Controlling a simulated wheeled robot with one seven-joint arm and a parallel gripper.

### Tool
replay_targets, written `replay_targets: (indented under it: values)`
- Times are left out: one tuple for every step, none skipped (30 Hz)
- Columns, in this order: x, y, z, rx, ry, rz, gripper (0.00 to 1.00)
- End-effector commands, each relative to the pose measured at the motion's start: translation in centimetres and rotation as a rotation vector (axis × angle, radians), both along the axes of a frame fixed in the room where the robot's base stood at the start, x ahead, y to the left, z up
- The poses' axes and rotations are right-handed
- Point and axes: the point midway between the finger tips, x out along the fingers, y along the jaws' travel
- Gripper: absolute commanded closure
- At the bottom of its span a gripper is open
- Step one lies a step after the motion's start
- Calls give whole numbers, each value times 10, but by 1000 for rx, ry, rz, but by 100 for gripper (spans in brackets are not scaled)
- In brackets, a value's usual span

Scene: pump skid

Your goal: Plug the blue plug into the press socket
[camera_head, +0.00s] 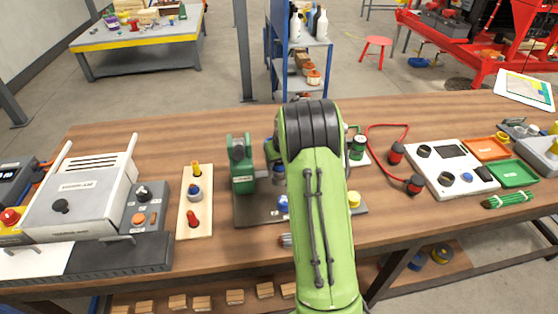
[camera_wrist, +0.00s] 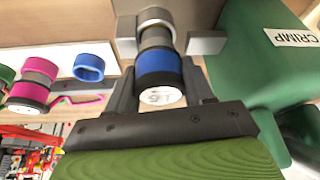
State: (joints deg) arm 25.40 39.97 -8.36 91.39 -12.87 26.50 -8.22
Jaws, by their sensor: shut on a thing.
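In the wrist view my gripper (camera_wrist: 166,42) is shut on the blue plug (camera_wrist: 158,66), a cylinder with a blue band, a grey collar and a white labelled end facing the camera. A pale metal ring (camera_wrist: 157,17) shows at the plug's far end; I cannot tell whether it is the socket or whether the plug is in it. The green crimp press (camera_wrist: 250,50) stands close on the right. In the head view the press (camera_head: 241,163) stands left of my arm, which hides most of my gripper and the plug.
A board with coloured pegs (camera_head: 195,205) and a grey machine (camera_head: 85,195) lie left of the press. Red-cabled plugs (camera_head: 396,153), a white panel (camera_head: 450,168) and a green tray (camera_head: 513,173) lie right. In the wrist view, a blue ring (camera_wrist: 88,67) and magenta-banded plug (camera_wrist: 32,90) stand left.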

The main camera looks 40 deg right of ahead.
Motion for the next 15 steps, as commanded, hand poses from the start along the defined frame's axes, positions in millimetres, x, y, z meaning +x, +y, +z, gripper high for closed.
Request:
replay_targets:
  values:
    - [0,0,-2,0,0,0,85]
    - [0,0,-2,0,0,0,85]
    - [0,0,-3,0,0,0,85]
    - [0,0,-4,0,0,0,85]
    - [0,0,-4,0,0,0,85]
    - [0,0,-5,0,0,0,85]
    - [0,0,-6,0,0,0,85]
    - [0,0,-6,0,0,0,85]
    - [0,0,-7,0,0,0,85]
    - [0,0,-8,0,0,0,85]
    - [0,0,-8,0,0,0,85]
    - [0,0,-9,0,0,0,85]
    - [0,0,-10,0,0,0,85]
    - [0,0,-10,0,0,0,85]
    - [0,0,-11,0,0,0,85]
